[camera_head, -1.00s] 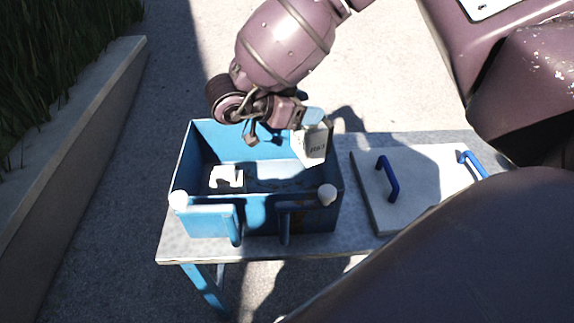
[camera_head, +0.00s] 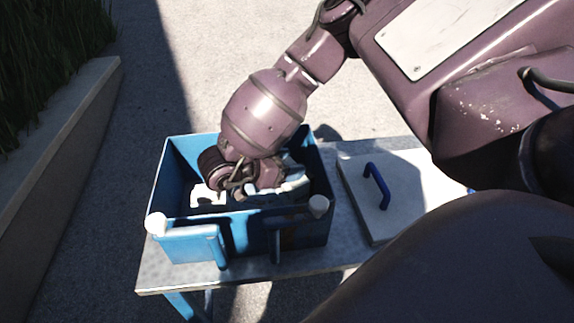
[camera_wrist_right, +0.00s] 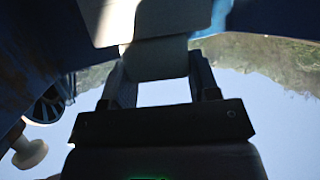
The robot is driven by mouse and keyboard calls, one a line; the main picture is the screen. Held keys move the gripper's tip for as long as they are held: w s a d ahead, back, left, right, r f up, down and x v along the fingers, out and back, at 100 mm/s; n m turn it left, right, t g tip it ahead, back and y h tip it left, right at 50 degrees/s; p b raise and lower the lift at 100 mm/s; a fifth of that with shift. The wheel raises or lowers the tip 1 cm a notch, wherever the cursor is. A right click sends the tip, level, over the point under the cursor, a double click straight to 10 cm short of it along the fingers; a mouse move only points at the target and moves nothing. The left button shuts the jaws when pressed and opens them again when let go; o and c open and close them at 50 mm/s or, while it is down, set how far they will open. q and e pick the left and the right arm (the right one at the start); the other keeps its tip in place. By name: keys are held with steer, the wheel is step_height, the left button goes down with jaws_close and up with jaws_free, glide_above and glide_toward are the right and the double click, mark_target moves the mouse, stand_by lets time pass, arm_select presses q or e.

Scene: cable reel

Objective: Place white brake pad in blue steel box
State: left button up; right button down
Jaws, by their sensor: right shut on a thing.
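The blue steel box (camera_head: 195,243) stands open on the table. My right gripper (camera_head: 255,190) reaches down inside it. It is shut on the white brake pad (camera_head: 292,186), which shows only in part at the right inside the box, beside the gripper. In the right wrist view the fingers (camera_wrist_right: 160,62) close on a pale block (camera_wrist_right: 158,58), with a wider pale plate above it. Another white piece (camera_head: 207,195) lies in the box at the left, partly hidden by the gripper. I cannot tell whether the held pad touches the floor. My left gripper is not in view.
The grey table (camera_head: 150,278) carries the box and, to its right, a pale lid (camera_head: 400,200) with blue handles (camera_head: 377,185). A low wall (camera_head: 70,140) runs along the left.

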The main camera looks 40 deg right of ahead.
mark_target(300, 191)
step_height(300, 191, down, 3)
steer(key=shift+f+b, duration=0.1)
steer(key=shift+b, duration=0.2)
steer(key=shift+f, duration=0.45)
steer(key=shift+c, duration=1.8)
jaws_free()
steer(key=shift+f, duration=0.15)
